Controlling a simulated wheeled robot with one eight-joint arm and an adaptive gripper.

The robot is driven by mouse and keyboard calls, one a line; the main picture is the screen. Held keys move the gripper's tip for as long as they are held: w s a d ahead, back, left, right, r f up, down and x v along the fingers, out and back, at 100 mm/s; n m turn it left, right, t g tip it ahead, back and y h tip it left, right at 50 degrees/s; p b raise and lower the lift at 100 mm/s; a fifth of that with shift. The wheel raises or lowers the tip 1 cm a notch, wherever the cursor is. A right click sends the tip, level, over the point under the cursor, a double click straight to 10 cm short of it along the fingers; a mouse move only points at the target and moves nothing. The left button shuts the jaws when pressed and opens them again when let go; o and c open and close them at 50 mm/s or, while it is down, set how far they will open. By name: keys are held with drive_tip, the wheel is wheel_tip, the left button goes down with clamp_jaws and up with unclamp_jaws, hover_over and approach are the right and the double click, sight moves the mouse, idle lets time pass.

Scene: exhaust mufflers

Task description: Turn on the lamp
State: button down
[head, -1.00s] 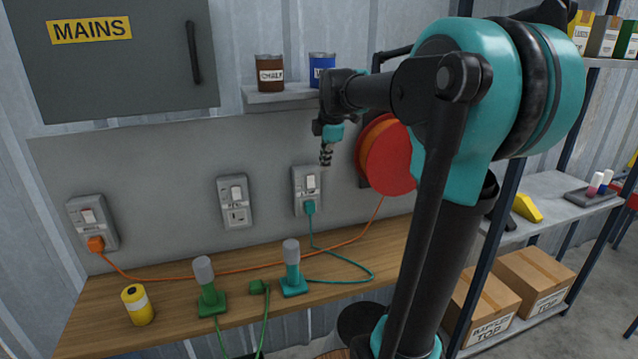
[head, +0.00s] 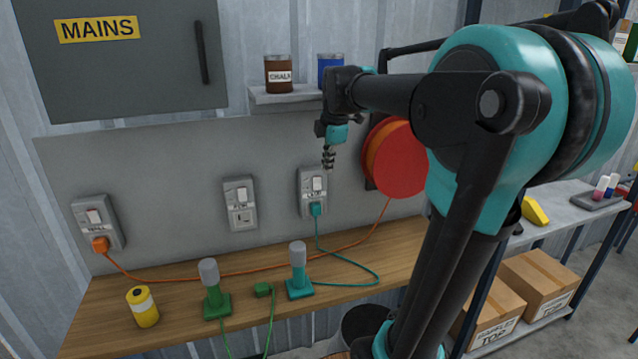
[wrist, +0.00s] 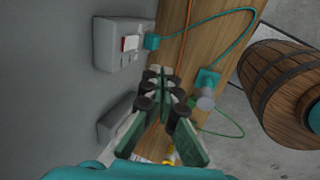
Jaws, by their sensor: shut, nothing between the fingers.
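A green lamp (head: 215,290) and a teal lamp (head: 298,272) with grey heads stand upright on the wooden bench. The teal lamp's cord runs to a teal plug (head: 316,209) in the right wall socket (head: 311,193). A green plug (head: 264,290) lies loose on the bench between the lamps. The middle socket (head: 239,204) is empty. My gripper (head: 328,166) is shut and empty, just above and right of the right socket's switch. In the wrist view its fingers (wrist: 165,78) point past that socket's switch (wrist: 130,43), apart from it; the teal lamp (wrist: 207,88) shows beyond.
The left socket (head: 97,222) holds an orange plug (head: 100,245), whose cord crosses the bench toward the red reel (head: 396,160). A yellow can (head: 142,307) stands at the bench's left. Chalk and blue tins sit on a small shelf (head: 284,97) above. A barrel (wrist: 285,85) stands beside the bench.

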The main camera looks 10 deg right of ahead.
sight(317, 183)
drive_tip(key=shift+s+d+r, duration=0.1)
drive_tip(key=shift+r, duration=0.05)
idle(0.4)
drive_tip(key=w+a+f, duration=0.1)
drive_tip(key=w+f, duration=0.6)
drive_tip(key=f, duration=0.3)
drive_tip(key=shift+w, duration=0.15)
idle(0.3)
drive_tip(key=shift+w+f, duration=0.15)
drive_tip(key=shift+w, duration=0.1)
